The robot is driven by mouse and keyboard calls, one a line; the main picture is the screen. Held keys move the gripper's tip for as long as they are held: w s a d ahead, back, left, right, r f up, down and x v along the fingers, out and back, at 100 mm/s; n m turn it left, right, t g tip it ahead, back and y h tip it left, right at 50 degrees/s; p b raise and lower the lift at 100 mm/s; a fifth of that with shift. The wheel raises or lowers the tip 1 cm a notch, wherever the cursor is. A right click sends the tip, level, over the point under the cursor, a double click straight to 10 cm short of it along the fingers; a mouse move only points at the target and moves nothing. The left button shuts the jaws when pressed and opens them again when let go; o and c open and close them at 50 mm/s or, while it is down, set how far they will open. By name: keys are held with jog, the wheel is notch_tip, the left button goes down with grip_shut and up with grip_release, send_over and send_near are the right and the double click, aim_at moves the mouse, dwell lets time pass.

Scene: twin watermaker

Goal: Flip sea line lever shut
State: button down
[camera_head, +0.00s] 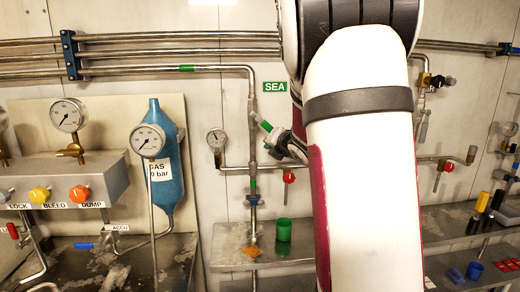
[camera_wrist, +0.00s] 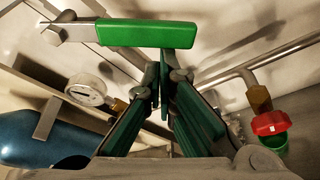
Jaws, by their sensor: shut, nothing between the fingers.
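The sea line lever has a green grip (camera_head: 265,126) on the vertical pipe, just below the green SEA sign (camera_head: 275,87). In the head view the grip slants off the pipe, down to the right toward my gripper (camera_head: 283,143). In the wrist view the grip (camera_wrist: 147,33) lies across the top, with its metal pivot end at the left. My gripper (camera_wrist: 164,82) is shut and empty, its fingertips just below the grip's right part. I cannot tell whether they touch it. My arm hides part of the gripper in the head view.
A pressure gauge (camera_head: 216,138) and a red-handled valve (camera_head: 289,177) sit on the pipe below. A blue gas bottle (camera_head: 165,165) stands left. A green cup (camera_head: 284,230) stands on the shelf (camera_head: 226,238) below. Horizontal pipes run along the wall.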

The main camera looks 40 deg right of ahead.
jog(key=s+d+r+n+g+h+b, duration=0.2)
jog(key=d+r+n+b, duration=0.1)
jog(key=r+n, duration=0.2)
jog(key=shift+d, duration=0.15)
dwell(0.3)
jog(key=shift+s+r, duration=0.1)
jog(key=shift+r, duration=0.05)
dwell(0.5)
